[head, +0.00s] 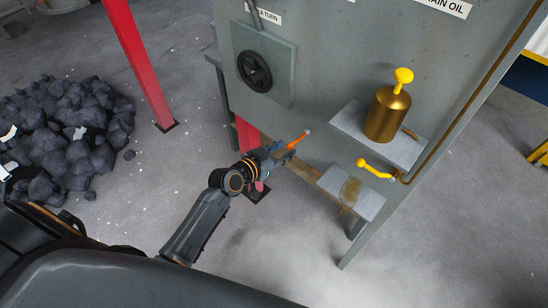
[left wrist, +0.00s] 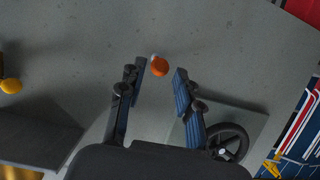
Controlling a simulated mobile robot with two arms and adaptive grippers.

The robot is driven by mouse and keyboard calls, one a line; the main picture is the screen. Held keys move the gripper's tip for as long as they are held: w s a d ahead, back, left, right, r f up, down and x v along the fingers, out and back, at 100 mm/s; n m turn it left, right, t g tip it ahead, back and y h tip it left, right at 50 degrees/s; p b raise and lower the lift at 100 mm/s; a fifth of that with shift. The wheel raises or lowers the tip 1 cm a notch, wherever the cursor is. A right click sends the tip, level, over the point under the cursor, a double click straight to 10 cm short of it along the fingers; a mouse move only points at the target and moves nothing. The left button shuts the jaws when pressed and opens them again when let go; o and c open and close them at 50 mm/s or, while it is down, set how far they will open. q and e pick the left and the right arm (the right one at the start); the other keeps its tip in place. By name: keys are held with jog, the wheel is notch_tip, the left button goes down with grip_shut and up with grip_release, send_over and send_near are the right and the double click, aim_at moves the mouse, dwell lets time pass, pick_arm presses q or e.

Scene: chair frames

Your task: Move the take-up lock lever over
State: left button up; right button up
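An orange lever handle with a pale tip (head: 299,139) stands out from the grey machine panel; I take it for the take-up lock lever. In the left wrist view its round orange end (left wrist: 160,67) shows between the two fingertips. My left gripper (head: 281,149) is at the lever, its fingers apart on either side of the orange end in the wrist view. I cannot tell whether either finger touches it. The lever's base is hidden behind the gripper. My right gripper is not in view.
A black handwheel (head: 254,70) is on the panel up and left of the lever. A brass oil can (head: 386,115) stands on a shelf (head: 352,124) to the right. A yellow-handled valve (head: 374,168) sits below it. A red post (head: 137,62) and coal heap (head: 62,135) are left.

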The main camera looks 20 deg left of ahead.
pick_arm(q)
jog(key=shift+b+x, duration=0.3)
jog(key=shift+x, duration=0.6)
jog(key=shift+w+f, duration=0.1)
jog(key=shift+w, duration=0.05)
jog(key=shift+c, duration=0.6)
jog(key=c, duration=0.5)
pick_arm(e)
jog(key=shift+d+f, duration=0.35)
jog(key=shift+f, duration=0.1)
pick_arm(q)
jog(key=shift+f, duration=0.1)
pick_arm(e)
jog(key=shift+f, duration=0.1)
